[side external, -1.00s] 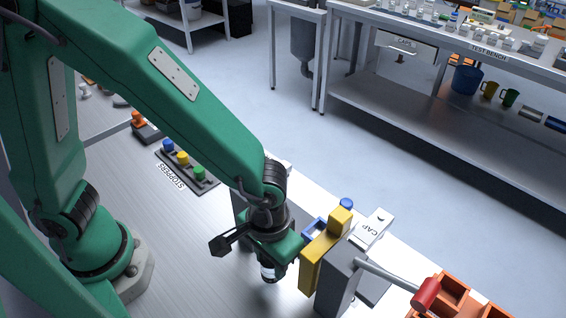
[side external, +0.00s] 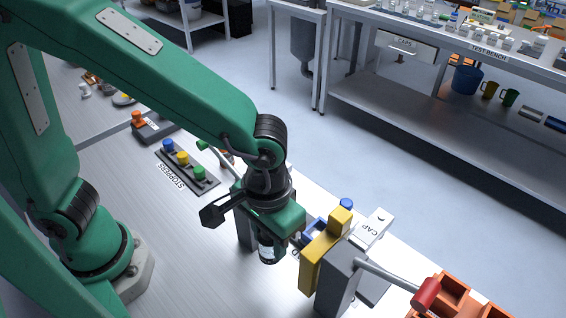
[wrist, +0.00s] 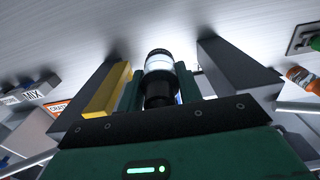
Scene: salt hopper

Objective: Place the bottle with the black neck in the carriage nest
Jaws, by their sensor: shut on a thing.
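My gripper (side external: 272,234) is shut on a clear bottle (side external: 268,252) with pale contents, which hangs upright below the jaws. In the wrist view the bottle (wrist: 160,63) shows its black neck (wrist: 159,91) between the green fingers (wrist: 158,92). A blue frame (side external: 315,229), which looks like part of the carriage, lies just right of my gripper, beside the yellow block. My gripper partly hides it, and I cannot tell whether its nest is empty. The bottle is on the near left side of this frame, apart from it in the picture.
A grey post (side external: 245,230) stands behind my gripper. The STOPPERS rack (side external: 186,168) is further left.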

